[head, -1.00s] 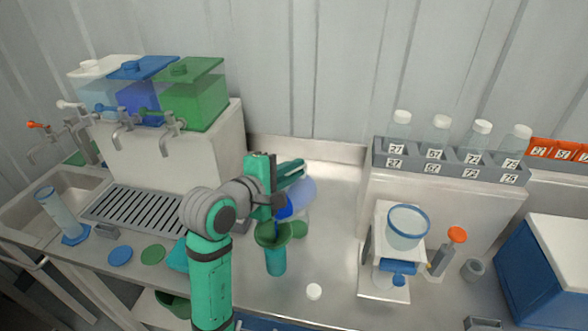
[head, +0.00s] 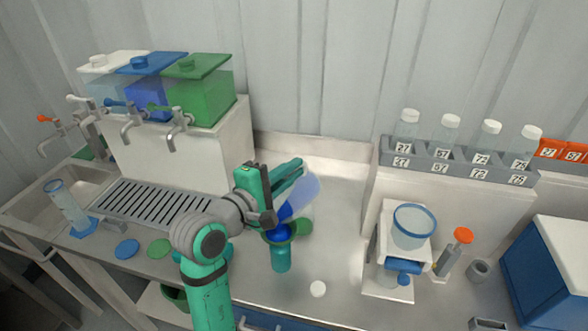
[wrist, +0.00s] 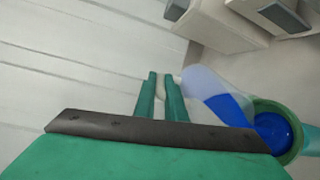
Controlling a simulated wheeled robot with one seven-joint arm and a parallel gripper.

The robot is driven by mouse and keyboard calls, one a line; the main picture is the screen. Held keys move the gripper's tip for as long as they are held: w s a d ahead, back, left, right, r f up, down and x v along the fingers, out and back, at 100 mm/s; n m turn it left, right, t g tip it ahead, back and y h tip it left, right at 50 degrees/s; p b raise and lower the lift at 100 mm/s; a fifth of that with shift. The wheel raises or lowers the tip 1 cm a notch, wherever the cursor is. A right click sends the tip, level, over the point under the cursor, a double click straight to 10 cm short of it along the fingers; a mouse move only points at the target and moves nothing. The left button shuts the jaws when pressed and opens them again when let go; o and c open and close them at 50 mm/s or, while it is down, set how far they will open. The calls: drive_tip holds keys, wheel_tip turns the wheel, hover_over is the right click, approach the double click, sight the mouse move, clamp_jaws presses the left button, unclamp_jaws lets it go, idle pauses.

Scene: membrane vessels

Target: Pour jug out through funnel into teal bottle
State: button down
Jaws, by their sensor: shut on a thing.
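My gripper (head: 284,176) is shut on the jug (head: 304,190), a clear vessel with blue liquid, tipped over with its mouth low at the funnel. The grip point itself is hidden. The green funnel (head: 302,227) sits upright in the top of the teal bottle (head: 281,259), which stands on the steel counter. Blue shows inside the funnel. In the wrist view, the jug (wrist: 205,85) lies beyond my fingers (wrist: 162,90), its blue liquid reaching toward the funnel (wrist: 290,152). Blue fills much of the funnel's mouth there.
A white cap (head: 318,289) lies right of the bottle. Coloured tanks (head: 200,92) stand at back left. Counter between bottle and stand is mostly clear.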

drive_tip(key=shift+s+a, duration=0.15)
idle(0.4)
drive_tip(key=shift+s+a+r+t+h, duration=0.35)
drive_tip(key=shift+s+a+t+h, duration=0.25)
drive_tip(key=shift+s+t+h, duration=0.1)
idle(0.4)
drive_tip(key=shift+s+a+r+t+h, duration=0.2)
drive_tip(key=shift+s+a+t+h, duration=0.55)
drive_tip(key=shift+s+t, duration=0.1)
drive_tip(key=shift+s, duration=0.1)
drive_tip(key=shift+s+a+t+h, duration=0.55)
drive_tip(key=shift+s+a+t, duration=0.1)
drive_tip(key=shift+s+a, duration=0.1)
idle(0.3)
